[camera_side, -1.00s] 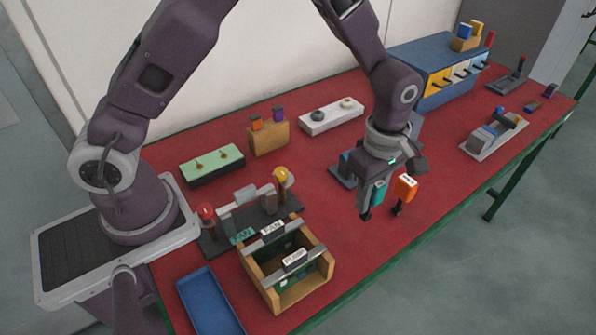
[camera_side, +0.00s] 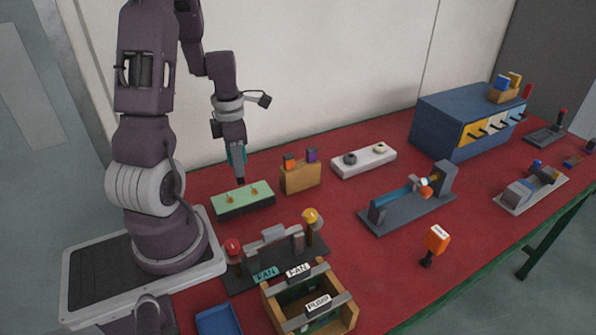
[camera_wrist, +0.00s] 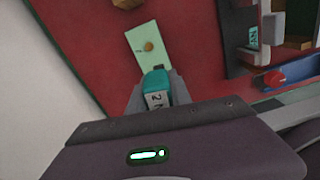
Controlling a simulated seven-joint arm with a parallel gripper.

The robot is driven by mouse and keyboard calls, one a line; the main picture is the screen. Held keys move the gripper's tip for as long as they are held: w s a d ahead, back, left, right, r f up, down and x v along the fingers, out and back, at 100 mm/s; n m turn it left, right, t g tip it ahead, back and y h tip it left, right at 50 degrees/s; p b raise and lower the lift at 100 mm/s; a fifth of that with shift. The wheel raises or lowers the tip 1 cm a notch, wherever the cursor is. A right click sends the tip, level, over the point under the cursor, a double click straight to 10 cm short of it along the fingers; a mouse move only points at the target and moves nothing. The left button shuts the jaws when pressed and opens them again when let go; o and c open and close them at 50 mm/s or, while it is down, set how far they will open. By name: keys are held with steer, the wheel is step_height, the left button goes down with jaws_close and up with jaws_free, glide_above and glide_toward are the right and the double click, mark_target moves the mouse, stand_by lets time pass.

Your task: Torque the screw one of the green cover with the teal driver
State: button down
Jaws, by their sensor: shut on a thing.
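The green cover (camera_side: 243,201) lies on a dark block at the back left of the red table. Two small brass-coloured screws stand up from it, a left screw (camera_side: 229,198) and a right screw (camera_side: 254,189). I cannot tell which is screw one. My gripper (camera_side: 236,158) points down above the cover, shut on the teal driver (camera_side: 232,154). The driver's dark lower end is just above or behind the cover's back edge; contact is unclear. In the wrist view the driver's teal end (camera_wrist: 155,82) hides part of the cover (camera_wrist: 150,60); one screw (camera_wrist: 149,46) shows beyond it.
A wooden holder (camera_side: 300,178) with orange and purple pieces stands close right of the cover. A fixture with red and yellow knobs (camera_side: 275,257) is in front.

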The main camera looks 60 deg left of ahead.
steer(key=s, duration=0.1)
steer(key=s+a+n, duration=0.1)
steer(key=s, duration=0.1)
steer(key=shift+s+n, duration=0.15)
steer(key=shift+n, duration=0.15)
steer(key=shift+f, duration=1.95)
steer(key=shift+f, duration=0.85)
